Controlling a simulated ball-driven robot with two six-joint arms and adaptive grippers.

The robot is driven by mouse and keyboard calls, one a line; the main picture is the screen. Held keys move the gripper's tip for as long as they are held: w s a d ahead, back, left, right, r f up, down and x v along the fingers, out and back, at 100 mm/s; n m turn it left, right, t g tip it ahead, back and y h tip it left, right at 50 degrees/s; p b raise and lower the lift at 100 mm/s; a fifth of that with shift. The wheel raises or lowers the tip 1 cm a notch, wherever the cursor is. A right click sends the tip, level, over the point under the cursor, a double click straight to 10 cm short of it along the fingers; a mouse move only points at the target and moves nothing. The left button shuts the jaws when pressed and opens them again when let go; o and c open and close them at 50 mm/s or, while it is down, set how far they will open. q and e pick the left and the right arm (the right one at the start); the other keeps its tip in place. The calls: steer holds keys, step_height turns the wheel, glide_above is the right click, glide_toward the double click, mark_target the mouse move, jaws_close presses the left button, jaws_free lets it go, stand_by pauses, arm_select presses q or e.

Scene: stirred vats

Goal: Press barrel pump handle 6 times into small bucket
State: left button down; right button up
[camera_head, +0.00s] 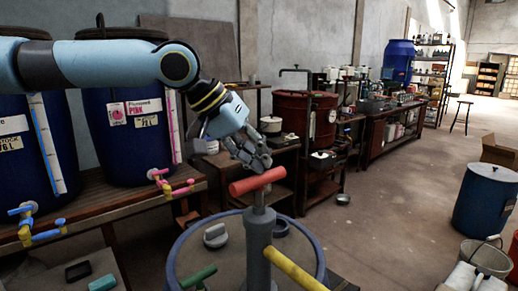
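A grey upright post (259,237) stands in front of me and carries a red cross-handle (257,182) at its top, which looks like the pump handle. A yellow bar (296,269) slants from the post down to the right. My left gripper (258,165) is just above the red handle, pointing down, with its fingers apart; I cannot tell whether it touches the handle. A light bucket with a wire handle (486,258) stands on the floor at the right; I cannot tell whether it is the small bucket.
Blue barrels (133,140) with coloured taps stand on a wooden bench at the left. A blue drum (485,203) stands at the right. The floor between is mostly clear.

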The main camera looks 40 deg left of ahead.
arm_select(q)
steer(key=shift+f+b, duration=1)
steer(key=shift+f, duration=0.5)
stand_by(0.8)
step_height(320, 180, up, 8)
steer(key=p, duration=0.8)
steer(key=shift+a+r+p, duration=0.1)
steer(key=shift+r+p, duration=0.1)
steer(key=shift+p, duration=0.2)
steer(key=shift+r, duration=0.1)
step_height(320, 180, up, 6)
steer(key=p, duration=0.7)
stand_by(1.9)
